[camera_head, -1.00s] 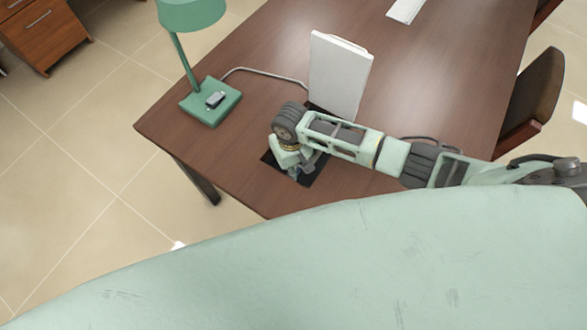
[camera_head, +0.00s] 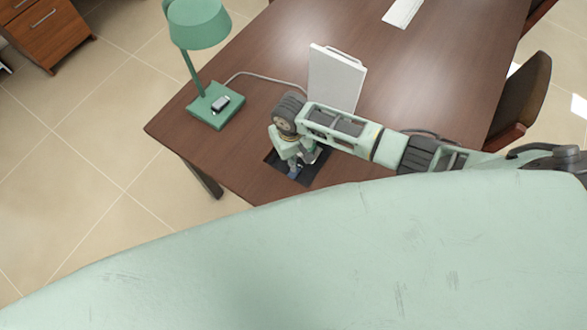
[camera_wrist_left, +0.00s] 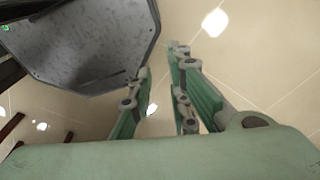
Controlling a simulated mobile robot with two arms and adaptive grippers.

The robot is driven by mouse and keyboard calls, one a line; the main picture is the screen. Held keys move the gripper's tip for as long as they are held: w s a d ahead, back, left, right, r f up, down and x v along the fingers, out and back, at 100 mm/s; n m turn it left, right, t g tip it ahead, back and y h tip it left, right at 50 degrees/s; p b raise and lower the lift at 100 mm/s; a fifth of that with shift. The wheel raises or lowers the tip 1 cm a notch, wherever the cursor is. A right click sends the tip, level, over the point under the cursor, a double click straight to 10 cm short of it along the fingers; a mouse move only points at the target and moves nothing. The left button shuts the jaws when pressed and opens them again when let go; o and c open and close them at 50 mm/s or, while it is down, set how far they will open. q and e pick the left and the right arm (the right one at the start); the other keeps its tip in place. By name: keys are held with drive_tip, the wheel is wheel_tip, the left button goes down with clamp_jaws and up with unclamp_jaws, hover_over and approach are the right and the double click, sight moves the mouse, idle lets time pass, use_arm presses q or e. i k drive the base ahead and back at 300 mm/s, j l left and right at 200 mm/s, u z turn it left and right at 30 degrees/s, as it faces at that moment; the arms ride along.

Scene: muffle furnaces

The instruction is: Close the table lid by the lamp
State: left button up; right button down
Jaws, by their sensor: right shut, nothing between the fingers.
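The white table lid (camera_head: 336,80) stands raised, nearly upright, at the far side of a dark opening (camera_head: 315,172) in the brown table (camera_head: 235,165). The green lamp (camera_head: 200,30) stands on the table to the left of the lid. My right gripper (camera_head: 297,165) is shut and empty, pointing down over the dark opening, on the near side of the lid. My right wrist hides the lid's lower part and hinge. In the left wrist view my left gripper (camera_wrist_left: 160,65) is open, with nothing between its fingers, above the tiled floor.
A grey cable (camera_head: 262,76) runs from the lamp base towards the lid. Another white panel (camera_head: 402,12) is farther back in the table. A chair (camera_head: 525,95) stands at the right and a wooden cabinet (camera_head: 48,35) at the upper left.

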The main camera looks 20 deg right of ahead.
sight(336, 79)
drive_tip(key=k+j, duration=0.2)
drive_tip(key=k, duration=0.3)
drive_tip(key=k+j, duration=0.2)
drive_tip(key=k, duration=0.25)
